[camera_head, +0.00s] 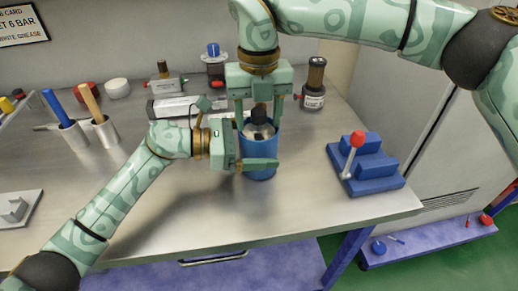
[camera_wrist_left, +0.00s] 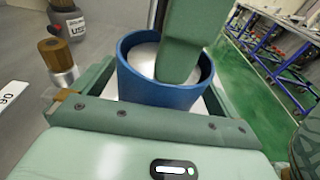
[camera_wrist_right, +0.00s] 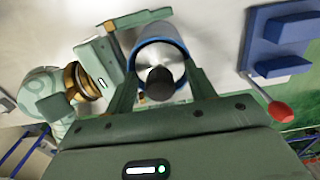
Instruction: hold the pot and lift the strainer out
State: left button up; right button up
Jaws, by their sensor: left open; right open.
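The blue pot (camera_head: 262,173) stands upright on the steel bench. The strainer (camera_head: 258,131), a pale metal disc with a dark knob (camera_wrist_right: 160,80), sits inside its rim. My left gripper (camera_head: 257,148) is open, reaching in from the left with its fingers on either side of the pot; the near finger crosses the pot's front. In the left wrist view the blue pot rim (camera_wrist_left: 140,88) lies between the fingers. My right gripper (camera_head: 259,121) points down from above, open, its fingers on either side of the knob. I cannot tell whether any finger touches.
A blue stepped block with a red-knobbed lever (camera_head: 358,139) stands right of the pot. Steel cups holding blue and wooden handles (camera_head: 103,129) stand at left. The bench front is mostly clear.

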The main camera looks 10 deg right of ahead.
pick_arm(q)
jog(key=c, duration=1)
